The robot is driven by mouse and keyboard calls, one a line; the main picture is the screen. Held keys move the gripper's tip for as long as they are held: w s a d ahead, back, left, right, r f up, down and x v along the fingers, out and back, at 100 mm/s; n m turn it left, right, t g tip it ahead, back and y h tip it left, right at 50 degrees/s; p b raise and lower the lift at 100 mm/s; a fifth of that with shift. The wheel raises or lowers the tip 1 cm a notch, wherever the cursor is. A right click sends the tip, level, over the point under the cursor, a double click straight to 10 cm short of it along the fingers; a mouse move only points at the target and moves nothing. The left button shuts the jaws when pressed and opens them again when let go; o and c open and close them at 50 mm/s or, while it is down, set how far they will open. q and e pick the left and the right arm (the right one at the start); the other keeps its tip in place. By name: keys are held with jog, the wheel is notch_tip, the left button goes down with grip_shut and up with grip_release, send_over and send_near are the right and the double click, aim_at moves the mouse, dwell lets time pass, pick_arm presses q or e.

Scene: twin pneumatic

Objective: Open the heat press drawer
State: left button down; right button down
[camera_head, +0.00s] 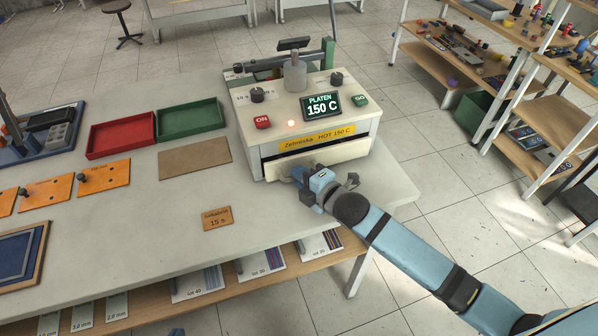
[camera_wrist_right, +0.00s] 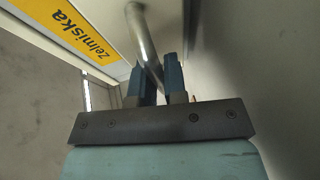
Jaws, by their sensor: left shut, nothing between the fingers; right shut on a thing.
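The heat press (camera_head: 305,115) is a white box with a yellow Zelmiska label, standing at the right end of the table. Its display (camera_head: 321,107) reads PLATEN 150 C. The drawer front (camera_head: 275,166) is a pale panel low on the press, below a dark gap. My right gripper (camera_head: 300,175) is at this front, shut on the metal bar handle. In the right wrist view, the handle (camera_wrist_right: 142,38) runs between the two blue fingers of my right gripper (camera_wrist_right: 157,75). The drawer looks shut or nearly so; I cannot tell exactly. My left gripper is not in view.
A red tray (camera_head: 121,136) and a green tray (camera_head: 188,121) lie left of the press. A brown mat (camera_head: 194,163) and a small card marked 15 s (camera_head: 217,218) lie on the table. The table (camera_head: 330,215) is bare in front of the press.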

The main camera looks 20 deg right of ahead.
jog(key=s+p, duration=0.1)
jog(key=s, duration=0.5)
jog(key=s+p, duration=0.2)
jog(key=s, duration=0.4)
jog(key=shift+s+d, duration=0.2)
jog(key=shift+s, duration=0.1)
jog(key=c, duration=1.5)
grip_release()
jog(key=shift+o, duration=0.2)
jog(key=b+v, duration=0.1)
jog(key=v, duration=1.2)
jog(key=shift+s+d, duration=0.25)
jog(key=shift+s, duration=0.05)
jog(key=shift+r, duration=0.1)
